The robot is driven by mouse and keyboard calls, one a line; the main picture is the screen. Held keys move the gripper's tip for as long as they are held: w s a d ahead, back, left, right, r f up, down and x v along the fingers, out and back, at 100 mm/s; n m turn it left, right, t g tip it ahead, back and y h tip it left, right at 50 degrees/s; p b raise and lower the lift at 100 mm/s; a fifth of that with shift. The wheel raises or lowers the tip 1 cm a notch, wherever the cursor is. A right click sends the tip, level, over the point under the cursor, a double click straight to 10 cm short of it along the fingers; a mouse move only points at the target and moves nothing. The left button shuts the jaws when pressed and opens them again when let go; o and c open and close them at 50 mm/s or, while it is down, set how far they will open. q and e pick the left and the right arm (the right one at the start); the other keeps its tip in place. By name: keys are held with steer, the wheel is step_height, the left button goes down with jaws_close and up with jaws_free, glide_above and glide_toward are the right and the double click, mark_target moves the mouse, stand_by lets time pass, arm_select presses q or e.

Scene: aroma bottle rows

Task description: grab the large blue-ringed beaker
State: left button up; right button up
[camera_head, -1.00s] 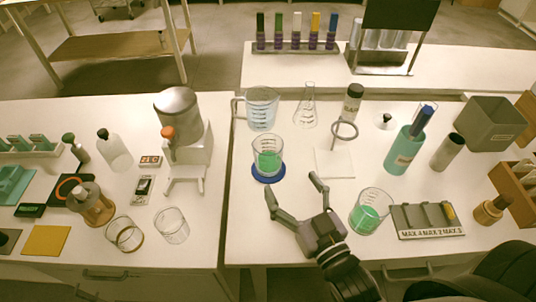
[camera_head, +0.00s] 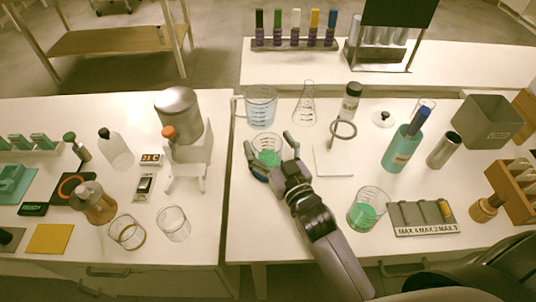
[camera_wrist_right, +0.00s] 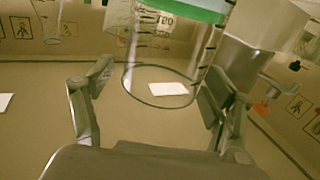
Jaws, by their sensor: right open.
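The large beaker (camera_head: 268,153) is clear glass with green liquid and stands on the right table. Its blue ring at the base is mostly hidden by my gripper in the head view. My right gripper (camera_head: 271,156) is open around it, one finger on its left and one on its right. In the right wrist view the beaker (camera_wrist_right: 178,42) with its green liquid fills the top middle, and its round edge reaches between the open fingers of the gripper (camera_wrist_right: 160,80). I cannot tell whether a finger touches the glass. My left gripper is not in view.
A handled beaker of blue liquid (camera_head: 260,106) and a conical flask (camera_head: 304,105) stand behind. A ring stand (camera_head: 333,160) is close on the right. A second green-liquid beaker (camera_head: 367,209) stands front right, beside a labelled grey rack (camera_head: 425,228). The table's left edge is near.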

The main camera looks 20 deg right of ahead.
steer(key=shift+w+a, duration=0.1)
steer(key=shift+w, duration=0.25)
steer(key=shift+s, duration=0.1)
steer(key=shift+c, duration=0.2)
steer(key=c, duration=1.7)
steer(key=shift+c, duration=0.5)
steer(key=shift+r, duration=0.2)
